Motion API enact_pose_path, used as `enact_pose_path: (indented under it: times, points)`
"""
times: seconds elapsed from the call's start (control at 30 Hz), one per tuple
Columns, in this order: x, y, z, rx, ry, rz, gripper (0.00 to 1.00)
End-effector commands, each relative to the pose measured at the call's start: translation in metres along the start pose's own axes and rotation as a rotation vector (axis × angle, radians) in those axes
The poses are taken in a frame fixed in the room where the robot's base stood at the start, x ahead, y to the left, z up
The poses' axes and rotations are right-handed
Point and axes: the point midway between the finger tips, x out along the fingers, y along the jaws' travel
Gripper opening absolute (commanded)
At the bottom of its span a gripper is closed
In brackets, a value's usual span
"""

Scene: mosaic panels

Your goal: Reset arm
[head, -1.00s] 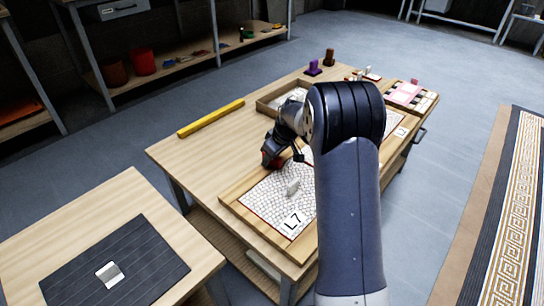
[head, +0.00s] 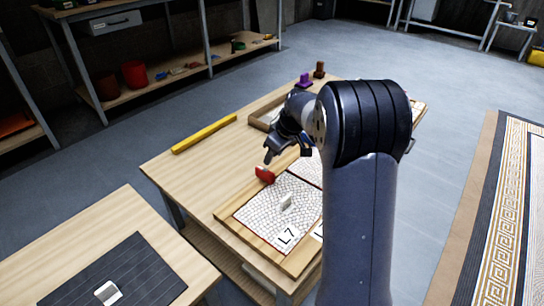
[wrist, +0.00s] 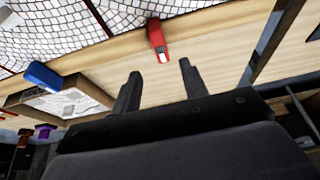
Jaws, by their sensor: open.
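A red object (head: 265,174) with a pale end lies on the wooden border just below the fingertips. It also shows in the wrist view (wrist: 155,36), beyond the fingers and apart from them. My arm hides part of the table and panels on the right.
A pale piece (head: 287,201) sits on the L7 panel. A yellow bar (head: 205,133) lies at the table's left edge. Purple (head: 304,80) and brown (head: 319,69) items stand at the far end. A blue object (wrist: 43,76) shows in the wrist view. A side table (head: 70,233) stands front left.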

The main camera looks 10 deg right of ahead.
Motion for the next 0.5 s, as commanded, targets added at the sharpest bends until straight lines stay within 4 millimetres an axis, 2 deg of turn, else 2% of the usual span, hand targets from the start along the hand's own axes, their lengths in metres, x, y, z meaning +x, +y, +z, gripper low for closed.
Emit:
enact_pose_path:
  times: [0.33, 0.5]
  points:
    - [0.001, 0.000, 0.000, 0.000, 0.000, 0.000, 0.42]
    - [0.018, 0.000, 0.001, 0.000, 0.000, 0.000, 0.42]
